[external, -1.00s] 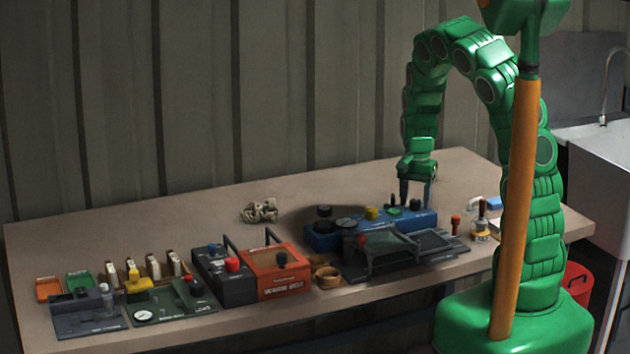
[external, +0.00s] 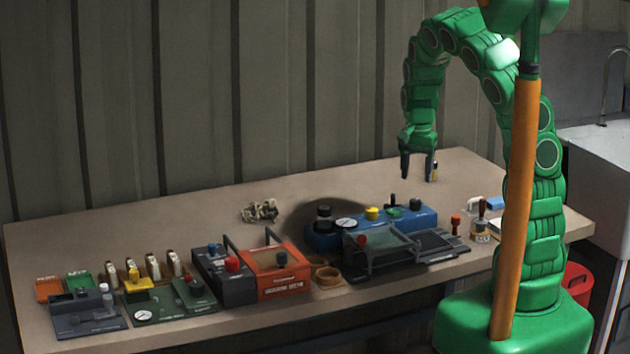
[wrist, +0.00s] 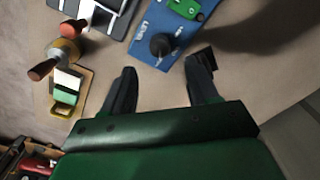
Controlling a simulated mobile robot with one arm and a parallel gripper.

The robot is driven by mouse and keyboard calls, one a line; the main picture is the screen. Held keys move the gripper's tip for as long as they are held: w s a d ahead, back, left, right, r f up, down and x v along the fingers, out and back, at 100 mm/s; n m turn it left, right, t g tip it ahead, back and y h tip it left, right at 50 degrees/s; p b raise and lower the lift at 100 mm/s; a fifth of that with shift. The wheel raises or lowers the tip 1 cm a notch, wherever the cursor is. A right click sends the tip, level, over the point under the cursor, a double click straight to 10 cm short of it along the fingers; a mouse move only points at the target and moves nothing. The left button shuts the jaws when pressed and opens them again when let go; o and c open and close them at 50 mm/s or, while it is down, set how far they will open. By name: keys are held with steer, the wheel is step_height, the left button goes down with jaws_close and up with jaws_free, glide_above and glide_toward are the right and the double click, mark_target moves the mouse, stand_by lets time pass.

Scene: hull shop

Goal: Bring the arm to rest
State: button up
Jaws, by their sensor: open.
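My gripper (external: 418,168) is at the end of my green arm, above the back right part of the workbench (external: 170,215). Its two dark fingers point down, apart, with nothing between them. In the wrist view my gripper (wrist: 163,85) shows both fingers spread over bare bench top. The blue control box (external: 325,238) lies in front of and below the fingers. Its end with a black knob (wrist: 163,46) shows just beyond the fingertips in the wrist view. The fingers look clear of the box.
A dark grey framed fixture (external: 400,250), a red-handled stamp (external: 455,224) and a brush in a jar (external: 481,222) stand near the front right. An orange box (external: 283,284) and several panels fill the front left. A crumpled rag (external: 260,212) lies mid-bench. The back left is clear.

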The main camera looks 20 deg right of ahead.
steer(key=s+r+n, duration=0.3)
steer(key=s, duration=0.8)
steer(key=s+r+n+g, duration=0.1)
steer(key=s+r+n, duration=0.2)
steer(key=s, duration=0.7)
steer(key=s+r+n, duration=0.3)
steer(key=s, duration=0.8)
steer(key=shift+s+r+n+g, duration=0.15)
steer(key=shift+s+n+g, duration=0.2)
steer(key=shift+n+g, duration=0.05)
steer(key=shift+d, duration=0.1)
